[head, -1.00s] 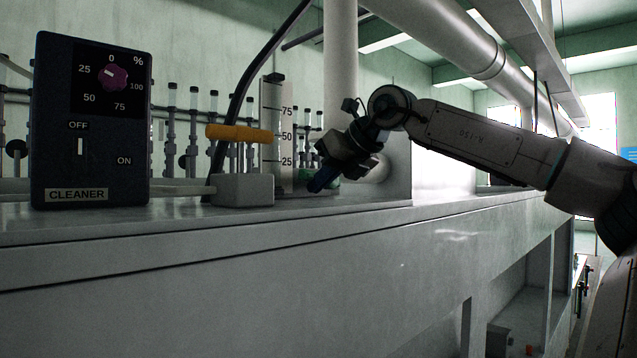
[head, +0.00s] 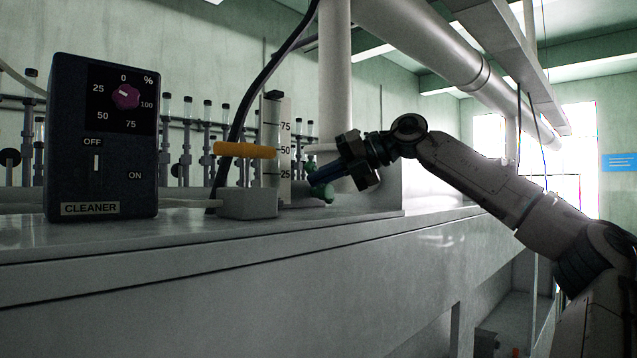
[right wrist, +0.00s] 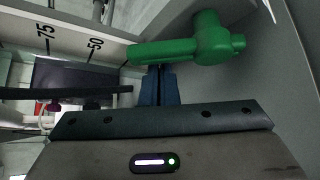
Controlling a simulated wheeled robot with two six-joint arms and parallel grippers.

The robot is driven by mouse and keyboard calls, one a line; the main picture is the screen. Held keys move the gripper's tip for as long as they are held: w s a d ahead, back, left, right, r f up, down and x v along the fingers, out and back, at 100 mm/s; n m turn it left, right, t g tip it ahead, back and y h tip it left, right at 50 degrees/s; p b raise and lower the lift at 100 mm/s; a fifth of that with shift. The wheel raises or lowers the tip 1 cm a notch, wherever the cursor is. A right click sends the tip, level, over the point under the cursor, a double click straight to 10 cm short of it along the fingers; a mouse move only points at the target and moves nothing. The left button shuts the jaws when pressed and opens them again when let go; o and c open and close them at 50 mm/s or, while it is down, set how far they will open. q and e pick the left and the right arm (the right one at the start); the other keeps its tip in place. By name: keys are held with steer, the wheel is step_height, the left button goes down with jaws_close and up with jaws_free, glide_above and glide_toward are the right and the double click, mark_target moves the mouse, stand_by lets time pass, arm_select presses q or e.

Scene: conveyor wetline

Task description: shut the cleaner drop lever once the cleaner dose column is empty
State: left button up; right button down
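The cleaner dose column (head: 271,135) is a clear tube with a dark cap beside a white scale (head: 286,128) marked 75, 50 and 25. I cannot make out a liquid level in it. The green lever (head: 324,192) sits low, just right of the scale. In the right wrist view the green lever (right wrist: 165,51) lies crosswise, its handle toward the scale and its hub to the right. My right gripper (head: 315,180) is at the lever; its blue fingers (right wrist: 159,84) are together, tips right against or just by the handle. My left gripper is not in view.
A dark CLEANER box (head: 103,140) with a purple dial and OFF/ON switch stands at left. A yellow-orange handle (head: 245,150) on a grey block (head: 248,203) stands left of the lever. A white vertical pipe (head: 336,90) rises behind. The grey ledge (head: 190,228) in front is clear.

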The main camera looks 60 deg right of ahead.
steer(key=shift+d+r+m+t+y+b, duration=0.4)
steer(key=shift+d+m+t+y, duration=0.1)
steer(key=shift+m+y, duration=0.3)
steer(key=shift+s+d+r+m+t+y+b, duration=0.15)
steer(key=shift+d+r+m+t+y+b, duration=0.1)
steer(key=shift+d+m+t+y+b, duration=0.5)
steer(key=shift+s+d+r+m+t+y+b, duration=0.15)
steer(key=shift+m+t+y+b, duration=0.25)
steer(key=shift+m, duration=0.65)
steer(key=shift+d+r, duration=0.1)
steer(key=shift+d, duration=0.05)
